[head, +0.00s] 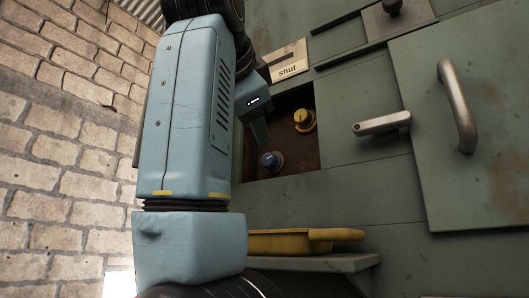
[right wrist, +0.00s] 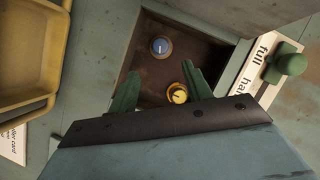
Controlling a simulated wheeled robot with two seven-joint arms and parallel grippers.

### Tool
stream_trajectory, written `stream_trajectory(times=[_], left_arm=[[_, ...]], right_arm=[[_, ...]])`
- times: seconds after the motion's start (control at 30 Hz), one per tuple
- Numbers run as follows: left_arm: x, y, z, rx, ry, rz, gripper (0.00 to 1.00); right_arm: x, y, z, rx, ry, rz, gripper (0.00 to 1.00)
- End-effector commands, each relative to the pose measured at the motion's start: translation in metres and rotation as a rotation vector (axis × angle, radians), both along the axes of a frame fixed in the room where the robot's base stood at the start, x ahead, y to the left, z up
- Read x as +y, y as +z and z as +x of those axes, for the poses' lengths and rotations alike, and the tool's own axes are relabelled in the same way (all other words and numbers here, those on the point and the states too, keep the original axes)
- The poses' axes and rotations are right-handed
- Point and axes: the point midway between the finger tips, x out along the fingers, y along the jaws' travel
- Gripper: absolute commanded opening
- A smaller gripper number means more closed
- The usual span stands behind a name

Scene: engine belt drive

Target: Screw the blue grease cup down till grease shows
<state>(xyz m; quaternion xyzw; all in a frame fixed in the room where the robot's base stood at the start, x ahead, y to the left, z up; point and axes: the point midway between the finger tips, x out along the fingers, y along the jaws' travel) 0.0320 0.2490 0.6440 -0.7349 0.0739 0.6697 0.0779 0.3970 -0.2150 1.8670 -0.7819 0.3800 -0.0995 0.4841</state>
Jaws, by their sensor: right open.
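The blue grease cup (head: 271,160) sits in the lower part of a dark, rusty square recess in the green panel. It also shows in the right wrist view (right wrist: 160,46), with a pale line on its face. A yellow cup (head: 304,120) sits in the same recess, up and right of the blue one; the right wrist view shows it near one finger (right wrist: 178,94). My right gripper (right wrist: 162,68) is open and empty at the recess mouth. Its green fingers point toward the blue cup, which shows beyond the tips, apart from them. My left gripper is not in view.
A yellow tray (head: 290,243) rests on a ledge below the recess. A metal lever handle (head: 383,123) and a door with a bar handle (head: 457,106) are to the right. A green knob (right wrist: 285,62) stands beside the recess.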

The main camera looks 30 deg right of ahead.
Motion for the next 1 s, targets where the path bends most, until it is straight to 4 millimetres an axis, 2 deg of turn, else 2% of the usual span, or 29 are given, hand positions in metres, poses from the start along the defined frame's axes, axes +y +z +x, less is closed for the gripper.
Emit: stream_trajectory(times=[0.3,0.5,0.93,1.0], left_arm=[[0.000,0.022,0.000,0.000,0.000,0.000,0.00],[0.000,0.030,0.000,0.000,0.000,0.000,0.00],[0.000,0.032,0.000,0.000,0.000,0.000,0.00],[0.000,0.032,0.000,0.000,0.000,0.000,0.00]], right_arm=[[-0.048,-0.012,0.048,0.000,-0.003,0.002,0.50],[-0.068,-0.019,0.067,-0.001,-0.005,0.000,0.50],[-0.076,-0.023,0.075,-0.003,-0.005,0.000,0.50],[-0.076,-0.023,0.075,-0.003,-0.005,0.000,0.43]])
